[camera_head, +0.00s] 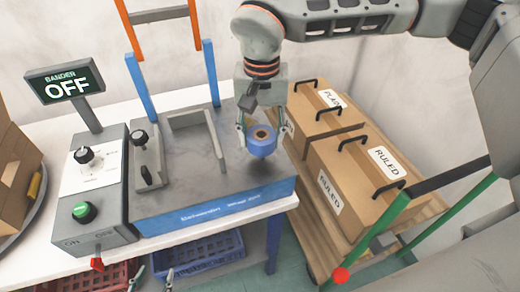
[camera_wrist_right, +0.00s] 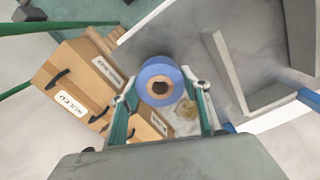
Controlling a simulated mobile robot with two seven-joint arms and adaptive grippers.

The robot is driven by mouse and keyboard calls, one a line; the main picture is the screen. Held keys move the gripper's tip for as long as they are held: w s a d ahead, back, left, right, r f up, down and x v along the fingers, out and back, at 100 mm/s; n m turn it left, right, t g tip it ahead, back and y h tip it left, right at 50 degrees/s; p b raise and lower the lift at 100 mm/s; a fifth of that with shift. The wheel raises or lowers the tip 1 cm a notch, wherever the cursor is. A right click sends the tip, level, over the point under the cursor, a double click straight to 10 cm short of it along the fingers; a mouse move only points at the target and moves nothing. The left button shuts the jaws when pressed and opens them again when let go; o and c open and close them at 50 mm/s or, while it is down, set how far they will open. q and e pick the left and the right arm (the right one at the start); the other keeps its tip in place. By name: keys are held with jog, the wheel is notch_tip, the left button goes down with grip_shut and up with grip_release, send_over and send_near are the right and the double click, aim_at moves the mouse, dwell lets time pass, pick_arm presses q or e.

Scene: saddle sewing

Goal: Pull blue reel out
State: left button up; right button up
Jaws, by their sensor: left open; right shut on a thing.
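The blue reel (camera_head: 262,148), a blue roll with a brown core, is at the right end of the bander's grey top. My right gripper (camera_head: 262,133) comes down from above and is shut on the reel, one finger on each side. In the right wrist view the reel (camera_wrist_right: 149,72) sits between the fingertips (camera_wrist_right: 160,92). A dark shadow lies below the reel on the grey top, so it looks raised above it. Only the fingertips of my left gripper (camera_head: 152,279) show at the bottom edge, apart and empty.
The bander (camera_head: 220,205) has a control box with knobs and an OFF display (camera_head: 66,83). Cardboard boxes (camera_head: 345,180) marked RULED and PLAIN stand on a cart at the right. Blue (camera_head: 205,252) and red baskets are below the table. A tan round patch (camera_wrist_right: 186,115) shows beside the reel.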

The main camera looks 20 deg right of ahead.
jog(key=shift+r, duration=0.3)
jog(key=shift+r+p, duration=0.65)
jog(key=shift+p, duration=0.05)
jog(key=shift+r, duration=0.15)
jog(key=shift+r+p, duration=1.85)
jog(key=shift+r, duration=0.25)
jog(key=shift+f, duration=0.1)
